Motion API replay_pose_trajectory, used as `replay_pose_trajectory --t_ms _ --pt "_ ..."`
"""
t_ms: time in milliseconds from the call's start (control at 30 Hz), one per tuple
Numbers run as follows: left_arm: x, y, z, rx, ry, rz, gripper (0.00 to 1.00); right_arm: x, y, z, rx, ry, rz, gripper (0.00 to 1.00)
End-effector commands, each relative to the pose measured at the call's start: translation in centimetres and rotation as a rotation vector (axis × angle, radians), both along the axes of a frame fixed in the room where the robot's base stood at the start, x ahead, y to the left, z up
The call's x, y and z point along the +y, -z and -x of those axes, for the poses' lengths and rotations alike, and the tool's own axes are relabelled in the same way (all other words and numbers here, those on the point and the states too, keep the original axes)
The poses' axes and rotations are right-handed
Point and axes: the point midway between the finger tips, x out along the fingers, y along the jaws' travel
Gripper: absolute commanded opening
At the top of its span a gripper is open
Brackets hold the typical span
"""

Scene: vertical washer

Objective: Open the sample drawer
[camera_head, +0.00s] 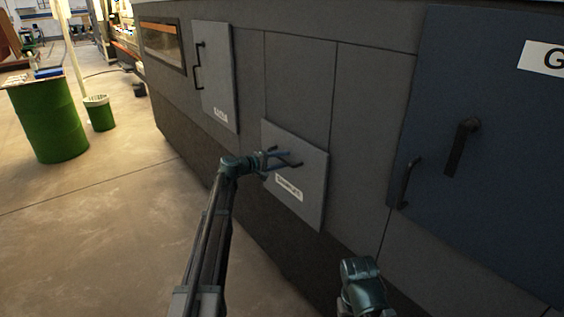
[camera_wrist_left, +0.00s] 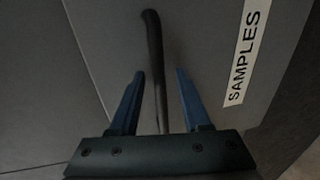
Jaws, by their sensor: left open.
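The sample drawer (camera_head: 308,190) is a grey square front with a white label, low on the dark machine, and looks closed or nearly so. In the left wrist view its label (camera_wrist_left: 243,58) reads SAMPLES. Its dark bar handle (camera_wrist_left: 154,60) runs between the two blue fingers of my left gripper (camera_wrist_left: 158,85), which is open with a gap on each side of the bar. In the head view my left gripper (camera_head: 281,157) is at the handle, in front of the drawer. Part of my right arm shows at the bottom, but its fingers cannot be made out.
A grey panel with a handle (camera_head: 216,80) is up and left of the drawer. A blue door (camera_head: 490,110) with a lever and handle is at the right. Green bins (camera_head: 50,118) stand at the far left.

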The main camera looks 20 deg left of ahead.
Motion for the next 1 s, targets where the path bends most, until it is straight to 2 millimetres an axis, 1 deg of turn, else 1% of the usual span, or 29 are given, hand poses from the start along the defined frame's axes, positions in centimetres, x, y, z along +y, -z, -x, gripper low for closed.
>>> replay_pose_trajectory --t_ms 233,267,300,367,500,1000 --pt "-0.03 0.00 -0.03 0.000 0.000 0.000 0.47 0.00 0.00 0.00 0.000 0.000 0.000 0.62" --pt "-0.02 0.00 -0.04 0.000 0.000 0.000 0.44 0.00 0.00 0.00 0.000 0.000 0.000 0.62" --pt "-0.01 0.00 -0.03 0.000 0.000 0.000 0.36 0.00 0.00 0.00 0.000 0.000 0.000 0.62" --pt "-0.01 0.00 -0.03 0.000 0.000 0.000 0.26 0.00 0.00 0.00 0.000 0.000 0.000 0.62" --pt "0.00 0.00 -0.03 0.000 0.000 0.000 0.00 0.00 0.00 0.00 0.000 0.000 0.000 0.62" --pt "0.02 0.02 -0.01 0.001 0.000 -0.001 0.00 0.00 0.01 0.00 0.000 0.000 0.000 0.62"
